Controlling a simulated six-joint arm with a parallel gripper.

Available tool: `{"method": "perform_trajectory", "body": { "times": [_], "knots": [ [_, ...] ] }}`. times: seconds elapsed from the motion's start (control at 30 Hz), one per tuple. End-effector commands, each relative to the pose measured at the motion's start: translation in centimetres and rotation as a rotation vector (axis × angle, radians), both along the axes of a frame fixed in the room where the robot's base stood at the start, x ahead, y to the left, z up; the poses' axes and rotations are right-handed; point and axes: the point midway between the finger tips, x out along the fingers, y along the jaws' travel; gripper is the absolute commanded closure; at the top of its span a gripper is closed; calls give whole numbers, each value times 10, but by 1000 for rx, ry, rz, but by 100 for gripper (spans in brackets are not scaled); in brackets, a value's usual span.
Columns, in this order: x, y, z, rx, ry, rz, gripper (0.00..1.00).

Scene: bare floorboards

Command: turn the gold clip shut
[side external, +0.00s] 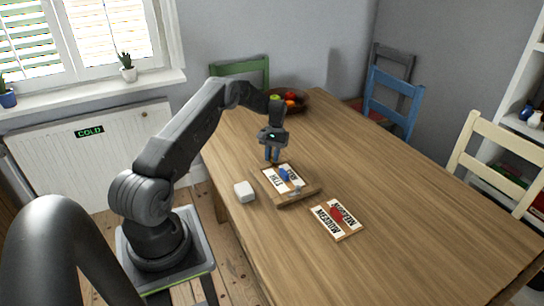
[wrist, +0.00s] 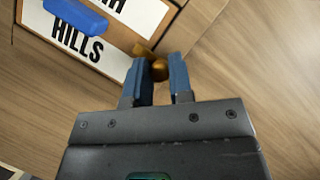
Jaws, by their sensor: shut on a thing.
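The gold clip (wrist: 159,69) sits at the edge of a wooden board (wrist: 102,67) in the wrist view. My gripper (wrist: 160,72) has its two blue fingers on either side of the clip's round end and is shut on it. The board carries a white label (wrist: 135,17) ending in "HILLS" and a blue piece (wrist: 76,17). In the side view my gripper (side external: 272,157) reaches down to the far edge of the board (side external: 299,199). The clip cannot be made out there.
A small white block (side external: 244,191) lies left of the board. A second board with white labels (side external: 345,232) and a red piece (side external: 337,214) lies to the right. A fruit bowl (side external: 304,107) stands at the back. The right side of the table (side external: 420,200) is clear.

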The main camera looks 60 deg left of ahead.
Motion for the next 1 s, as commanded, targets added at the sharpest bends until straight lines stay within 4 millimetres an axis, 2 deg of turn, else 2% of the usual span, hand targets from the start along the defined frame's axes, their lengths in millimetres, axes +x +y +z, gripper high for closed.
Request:
{"method": "perform_trajectory", "body": {
  "times": [0.13, 0.17, 0.4, 0.77, 0.87, 1.0],
  "knots": [
    [0, 0, 0, 1, -1, 0, 100],
    [0, 0, 1, 1, -1, 0, 78],
    [0, 0, 0, 0, -1, 0, 55],
    [2, 2, 7, 1, -2, 1, 54],
    [6, 6, 20, 3, -4, 1, 54],
    [15, 15, 47, 5, -5, 1, 54]
  ]
}}
